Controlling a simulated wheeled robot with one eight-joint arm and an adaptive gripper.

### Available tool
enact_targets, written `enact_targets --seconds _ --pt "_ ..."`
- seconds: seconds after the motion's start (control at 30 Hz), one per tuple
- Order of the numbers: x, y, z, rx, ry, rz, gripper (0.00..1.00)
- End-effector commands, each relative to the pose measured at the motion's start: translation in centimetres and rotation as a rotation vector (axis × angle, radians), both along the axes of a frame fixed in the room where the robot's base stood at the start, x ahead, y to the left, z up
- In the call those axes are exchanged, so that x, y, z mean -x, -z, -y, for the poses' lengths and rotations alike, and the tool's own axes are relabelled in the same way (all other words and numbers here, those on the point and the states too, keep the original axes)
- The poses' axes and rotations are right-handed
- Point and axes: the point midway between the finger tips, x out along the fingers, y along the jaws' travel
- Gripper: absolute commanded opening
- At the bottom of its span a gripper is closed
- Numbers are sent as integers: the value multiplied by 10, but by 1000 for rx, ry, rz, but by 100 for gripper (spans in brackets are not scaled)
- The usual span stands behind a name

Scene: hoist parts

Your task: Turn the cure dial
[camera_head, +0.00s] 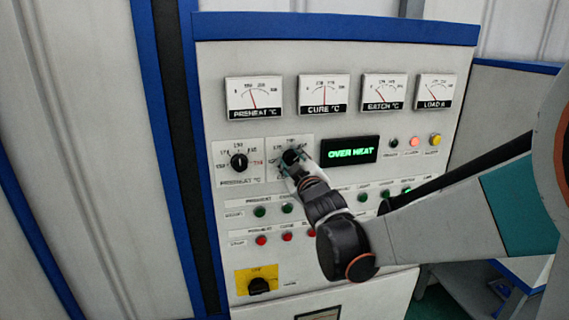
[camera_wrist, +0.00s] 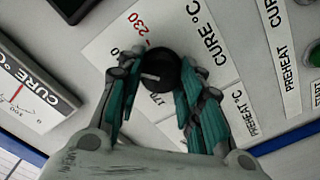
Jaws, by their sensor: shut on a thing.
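The cure dial (camera_wrist: 161,69) is a round black knob with a pale pointer line on a white plate marked CURE °C. In the head view the cure dial (camera_head: 291,156) sits right of the preheat dial and is partly covered by my gripper (camera_head: 289,166). In the wrist view my gripper (camera_wrist: 158,82) has one teal-padded finger on each side of the knob and is shut on it. The pointer line runs roughly sideways in the wrist view. A red 230 mark shows on the scale above the knob; part of the scale is hidden by the fingers.
The preheat dial (camera_head: 239,161) is close on the left. The green OVER HEAT display (camera_head: 349,151) is close on the right. The CURE meter (camera_head: 323,94) is above.

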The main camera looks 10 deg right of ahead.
Motion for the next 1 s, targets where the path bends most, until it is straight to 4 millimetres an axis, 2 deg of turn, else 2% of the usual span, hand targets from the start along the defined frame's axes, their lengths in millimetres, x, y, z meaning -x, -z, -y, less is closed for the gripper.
enact_targets --seconds 0.53,0.57,0.6,0.63,1.0 --pt "-1 -2 0 24 -2 4 10" --pt "-1 -2 -1 24 -2 4 41" --pt "-1 -2 0 24 -2 4 50" --pt "-1 -2 0 24 -1 3 54" --pt "2 -1 0 23 -1 1 54"
